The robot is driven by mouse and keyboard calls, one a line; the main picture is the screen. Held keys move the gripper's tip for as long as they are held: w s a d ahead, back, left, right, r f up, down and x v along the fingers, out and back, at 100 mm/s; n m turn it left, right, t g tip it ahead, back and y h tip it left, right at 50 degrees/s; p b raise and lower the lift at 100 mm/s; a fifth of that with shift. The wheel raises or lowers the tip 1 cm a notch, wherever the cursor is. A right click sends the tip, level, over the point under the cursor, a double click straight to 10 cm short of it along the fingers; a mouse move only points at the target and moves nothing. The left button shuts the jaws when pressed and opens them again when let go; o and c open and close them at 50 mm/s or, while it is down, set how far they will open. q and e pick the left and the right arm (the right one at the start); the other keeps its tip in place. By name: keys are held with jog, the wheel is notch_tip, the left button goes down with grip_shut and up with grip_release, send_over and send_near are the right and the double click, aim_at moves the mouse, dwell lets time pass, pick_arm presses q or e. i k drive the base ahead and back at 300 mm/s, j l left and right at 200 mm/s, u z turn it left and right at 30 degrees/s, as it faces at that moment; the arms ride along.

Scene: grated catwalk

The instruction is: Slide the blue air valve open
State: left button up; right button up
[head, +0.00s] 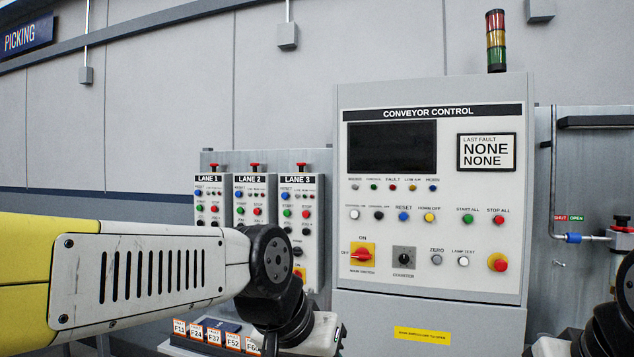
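The blue air valve (573,238) is a small blue sleeve on a thin horizontal pipe at the right. A label reading SHUT in red and OPEN in green (569,218) is above it. My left gripper (325,334) shows only in part at the bottom middle, well left of the valve and lower. My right gripper (551,346) shows only in part at the bottom right, below the valve and apart from it. The fingertips of both are out of frame, so I cannot tell whether they are open or shut.
The conveyor control cabinet (433,285) stands left of the valve, with a stack light (496,40) on top. Three lane panels (255,180) are further left. A metal fitting (621,238) sits right of the valve. Small labelled tags (213,332) are at the bottom left.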

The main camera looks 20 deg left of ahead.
aim_at(573, 236)
jog(key=z, duration=1)
